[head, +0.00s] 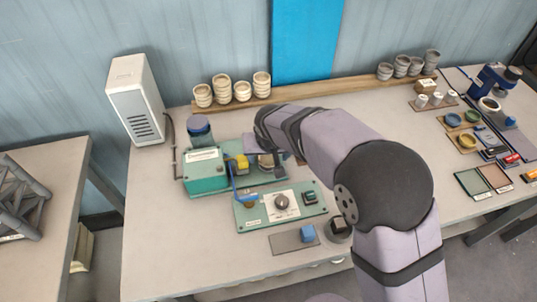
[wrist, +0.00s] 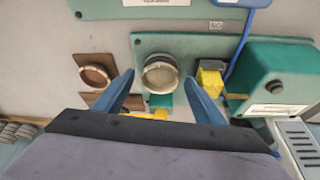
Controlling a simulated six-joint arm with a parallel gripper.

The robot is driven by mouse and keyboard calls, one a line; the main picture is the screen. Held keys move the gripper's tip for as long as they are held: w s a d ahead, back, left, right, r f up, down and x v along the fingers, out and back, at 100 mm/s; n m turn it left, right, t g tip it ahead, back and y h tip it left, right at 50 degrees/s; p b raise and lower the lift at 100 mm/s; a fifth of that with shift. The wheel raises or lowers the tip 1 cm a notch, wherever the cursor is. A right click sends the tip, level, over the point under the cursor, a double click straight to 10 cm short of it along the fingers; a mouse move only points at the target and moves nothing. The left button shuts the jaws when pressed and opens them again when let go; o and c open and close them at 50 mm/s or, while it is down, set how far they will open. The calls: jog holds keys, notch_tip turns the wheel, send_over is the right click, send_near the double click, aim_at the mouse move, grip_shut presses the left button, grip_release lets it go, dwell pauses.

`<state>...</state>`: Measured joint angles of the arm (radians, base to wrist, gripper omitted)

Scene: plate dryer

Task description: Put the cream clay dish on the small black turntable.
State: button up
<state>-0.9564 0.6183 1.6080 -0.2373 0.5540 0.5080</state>
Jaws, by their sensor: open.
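My gripper (wrist: 159,80) is open in the wrist view, with its two blue fingers apart. Between the fingertips, and seemingly below them, is a round cream-topped piece (wrist: 162,76) with a darker rim, on a green base. It looks like the cream clay dish. A second, pinkish-brown ring-shaped piece (wrist: 94,76) sits on a brown board to its left. In the head view my wrist hides most of this spot. A dark round object (head: 338,230) near the front of the table may be the small black turntable; I cannot tell for sure.
A green control panel (head: 252,215) with a knob lies in front of the green machine (head: 203,182). A yellow block (wrist: 210,77) is close to my right finger. A blue-lidded jar (head: 200,130) stands behind. Cream cups (head: 222,86) line the back shelf. The table's front left is clear.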

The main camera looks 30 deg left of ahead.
jog(key=shift+r, duration=0.4)
jog(key=b+v, duration=0.2)
jog(key=v, duration=0.9)
jog(key=shift+r, duration=0.25)
jog(key=shift+s, duration=0.1)
jog(key=w+d+f+m+g+h, duration=0.1)
jog(key=w+d+f+m, duration=0.15)
jog(key=d, duration=0.85)
jog(key=w+d+f+m+h, duration=0.1)
jog(key=d+f, duration=0.2)
jog(key=d, duration=0.7)
jog(key=s+d+f+m+g, duration=0.1)
jog(key=s+d+f+m, duration=0.1)
jog(key=s+d, duration=0.4)
jog(key=s+d+f+m+g, duration=0.1)
jog(key=s+d+f, duration=0.4)
jog(key=d, duration=0.9)
jog(key=shift+s+m+g+h, duration=0.35)
jog(key=shift+s+g+h, duration=0.05)
jog(key=shift+s, duration=0.2)
